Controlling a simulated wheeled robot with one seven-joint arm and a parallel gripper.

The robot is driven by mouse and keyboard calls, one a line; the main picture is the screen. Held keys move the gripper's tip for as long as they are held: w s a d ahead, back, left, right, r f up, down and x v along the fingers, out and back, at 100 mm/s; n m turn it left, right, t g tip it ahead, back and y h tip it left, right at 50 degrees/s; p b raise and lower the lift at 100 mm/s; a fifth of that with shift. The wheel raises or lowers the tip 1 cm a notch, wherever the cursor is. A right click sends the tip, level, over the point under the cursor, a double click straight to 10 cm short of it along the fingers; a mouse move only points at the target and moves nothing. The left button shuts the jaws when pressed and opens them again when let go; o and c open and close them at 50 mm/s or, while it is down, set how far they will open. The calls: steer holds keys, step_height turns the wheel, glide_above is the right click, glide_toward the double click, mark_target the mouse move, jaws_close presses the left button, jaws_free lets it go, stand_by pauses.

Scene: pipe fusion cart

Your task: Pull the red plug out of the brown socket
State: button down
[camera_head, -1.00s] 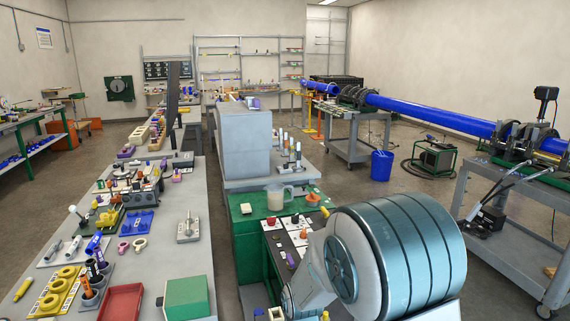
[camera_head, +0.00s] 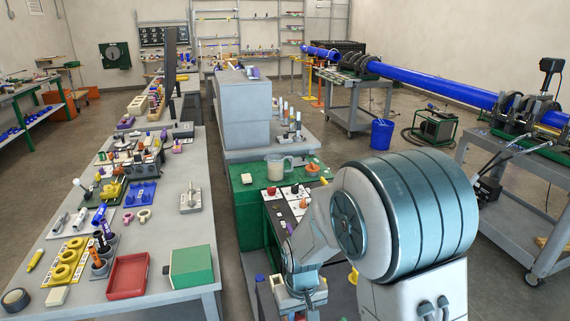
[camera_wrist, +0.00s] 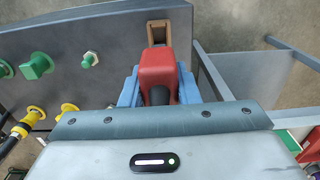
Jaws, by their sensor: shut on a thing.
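The red plug (camera_wrist: 157,72) is in the middle of the wrist view, between the two blue fingers of my gripper (camera_wrist: 158,86). The gripper is shut on it, with a finger on each side. The brown socket (camera_wrist: 157,31) is just beyond the plug on a grey panel; its upper part and dark opening show. The plug covers the lower part of the socket, so I cannot tell how deep it sits. In the head view my gripper's fingers and the plug cannot be made out at the low end of my arm.
On the grey panel (camera_wrist: 95,35), a green knob (camera_wrist: 36,66), a green hex fitting (camera_wrist: 90,59) and yellow connectors (camera_wrist: 30,121) lie left of the plug. A grey frame (camera_wrist: 232,85) stands close on the right. A crowded workbench (camera_head: 165,240) is at the left in the head view.

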steer(key=shift+r+p, duration=1.65)
steer(key=shift+r, duration=0.85)
